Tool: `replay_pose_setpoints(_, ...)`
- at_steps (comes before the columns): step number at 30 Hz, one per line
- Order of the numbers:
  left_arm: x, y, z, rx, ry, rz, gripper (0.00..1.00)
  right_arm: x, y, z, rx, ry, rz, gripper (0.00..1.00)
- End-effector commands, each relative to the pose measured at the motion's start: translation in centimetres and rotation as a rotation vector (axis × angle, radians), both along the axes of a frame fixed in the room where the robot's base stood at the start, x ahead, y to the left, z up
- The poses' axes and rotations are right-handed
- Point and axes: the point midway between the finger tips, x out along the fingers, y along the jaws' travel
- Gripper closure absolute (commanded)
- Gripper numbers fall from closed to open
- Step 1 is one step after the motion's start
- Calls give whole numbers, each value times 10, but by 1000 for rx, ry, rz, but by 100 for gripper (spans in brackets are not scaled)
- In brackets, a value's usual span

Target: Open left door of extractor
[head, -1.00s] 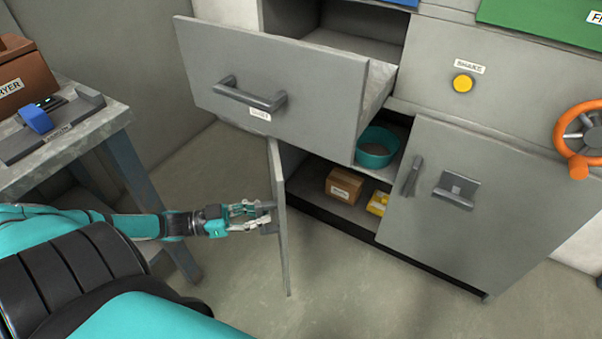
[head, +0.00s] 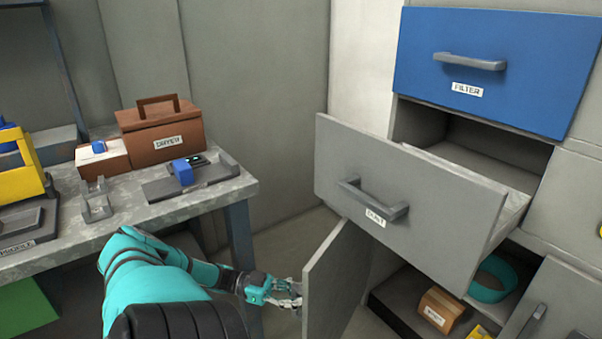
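The extractor's left door (head: 336,283) is a grey panel under the drawers, swung well out from the cabinet, seen nearly edge-on. My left gripper (head: 296,293) is at the door's outer side, by its free edge. The door's handle is hidden, and I cannot tell whether the fingers are closed on it or only beside it. Inside the opened compartment are a brown box (head: 441,309), a teal bowl (head: 493,280) and part of a yellow box (head: 480,333). My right gripper is not in view.
The grey dust drawer (head: 410,185) is pulled out above the door; the blue filter drawer (head: 490,70) is above it. A workbench (head: 225,197) with a brown dryer case (head: 163,133) stands left. Floor between bench and door is narrow.

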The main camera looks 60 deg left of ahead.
Motion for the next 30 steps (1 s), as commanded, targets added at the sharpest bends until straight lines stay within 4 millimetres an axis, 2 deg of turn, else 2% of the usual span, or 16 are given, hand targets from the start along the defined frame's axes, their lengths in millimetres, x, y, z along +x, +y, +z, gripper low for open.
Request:
replay_pose_setpoints(2, -4, -3, -2, -3, 7, -8, 100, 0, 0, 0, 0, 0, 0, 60)
replay_pose_setpoints(9, -3, -2, -2, -2, 5, -6, 67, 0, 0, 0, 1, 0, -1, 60)
replay_pose_setpoints(11, -2, -2, -2, -1, 4, -5, 62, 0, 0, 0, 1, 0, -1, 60)
replay_pose_setpoints(22, -7, 5, -2, 1, 4, -2, 62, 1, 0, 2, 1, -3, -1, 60)
replay_pose_setpoints(26, -22, 21, -2, 2, 5, -1, 62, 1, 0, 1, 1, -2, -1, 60)
replay_pose_setpoints(30, -45, 45, -2, 4, 4, 2, 62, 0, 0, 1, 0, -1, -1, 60)
